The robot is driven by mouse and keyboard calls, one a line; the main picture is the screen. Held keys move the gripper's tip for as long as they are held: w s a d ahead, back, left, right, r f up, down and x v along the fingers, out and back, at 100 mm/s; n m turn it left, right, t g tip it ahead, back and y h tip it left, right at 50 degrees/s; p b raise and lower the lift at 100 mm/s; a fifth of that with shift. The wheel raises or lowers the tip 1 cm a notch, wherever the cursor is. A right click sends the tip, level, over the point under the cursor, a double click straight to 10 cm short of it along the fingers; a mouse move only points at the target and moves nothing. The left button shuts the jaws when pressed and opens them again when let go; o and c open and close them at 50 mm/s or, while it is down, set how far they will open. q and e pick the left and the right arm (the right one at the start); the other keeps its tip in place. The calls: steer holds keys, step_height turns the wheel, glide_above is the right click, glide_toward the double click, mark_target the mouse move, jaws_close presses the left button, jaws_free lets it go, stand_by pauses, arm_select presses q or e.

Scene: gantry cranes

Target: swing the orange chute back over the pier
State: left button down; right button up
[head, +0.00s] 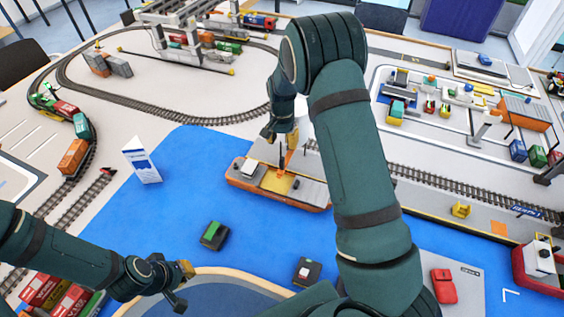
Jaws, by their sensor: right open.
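An upright orange piece (292,142), which looks like the chute, stands at the pier edge beside the ship. Its lower end seems to reach over the ship; my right arm hides part of it. The orange-hulled ship (243,184) lies on the blue water against the grey pier (413,198). My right gripper (275,138) is open, pointing down just left of the orange piece. I cannot tell whether they touch. My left gripper (184,285) is open and empty, low over the water at the lower left.
A white sign (142,160) stands on the water's left side. Two small dark boats (214,235) (306,272) float in front of the ship. A red car (443,286) is at lower right. Rail track (450,186) runs along the pier. A gantry crane (188,45) stands at the back.

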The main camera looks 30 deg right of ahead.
mark_target(282, 158)
step_height(282, 158, down, 11)
stand_by(0.4)
jaws_close()
